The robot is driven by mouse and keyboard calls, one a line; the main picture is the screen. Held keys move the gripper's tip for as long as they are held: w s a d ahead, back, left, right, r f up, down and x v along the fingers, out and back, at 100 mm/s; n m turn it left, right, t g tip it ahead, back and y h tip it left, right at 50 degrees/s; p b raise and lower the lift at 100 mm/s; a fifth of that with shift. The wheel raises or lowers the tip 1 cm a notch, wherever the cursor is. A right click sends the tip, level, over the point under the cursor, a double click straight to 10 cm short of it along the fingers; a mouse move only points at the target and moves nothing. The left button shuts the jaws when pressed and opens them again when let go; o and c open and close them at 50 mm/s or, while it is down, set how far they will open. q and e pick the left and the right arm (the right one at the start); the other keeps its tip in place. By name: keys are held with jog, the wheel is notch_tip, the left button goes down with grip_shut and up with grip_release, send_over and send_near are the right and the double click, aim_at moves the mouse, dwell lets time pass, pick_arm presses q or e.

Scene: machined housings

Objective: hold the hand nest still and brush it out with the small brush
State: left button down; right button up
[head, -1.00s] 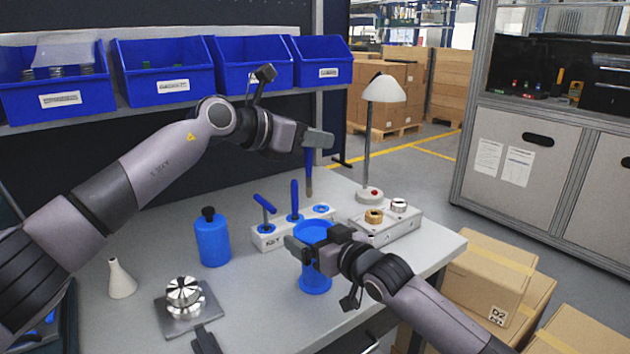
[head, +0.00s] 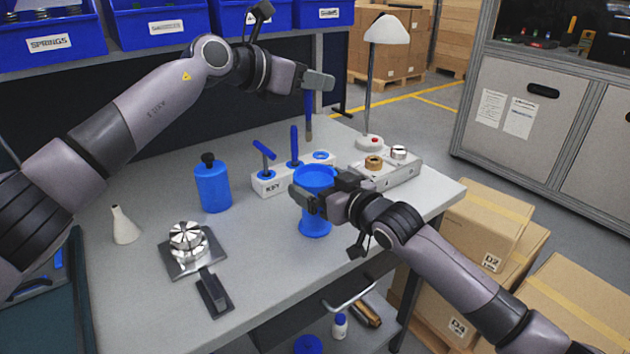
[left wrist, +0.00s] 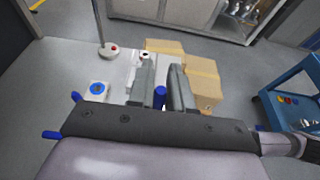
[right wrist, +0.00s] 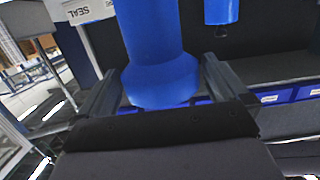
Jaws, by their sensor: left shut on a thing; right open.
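The small brush (head: 309,125) has a blue handle and a brown tip. My left gripper (head: 317,82) is shut on its handle and holds it upright above the table, behind the blue cup. In the left wrist view the blue handle (left wrist: 160,97) shows between the fingers. A blue waisted cup (head: 315,226), apparently the hand nest, stands upright with its open mouth up. My right gripper (head: 307,196) is open at its waist. In the right wrist view the blue cup (right wrist: 160,75) is between the open fingers; contact cannot be told.
A white rack (head: 268,187) with blue-handled tools stands behind the cup. A metal fixture (head: 400,172) with rings and a lamp (head: 369,143) are at right. A blue bottle (head: 213,188), a white cone (head: 124,227) and a plate with a metal part (head: 190,263) are at left.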

jog(key=v, duration=0.9)
jog(key=shift+s+d, duration=0.3)
jog(key=shift+r, duration=0.1)
jog(key=shift+x, duration=6)
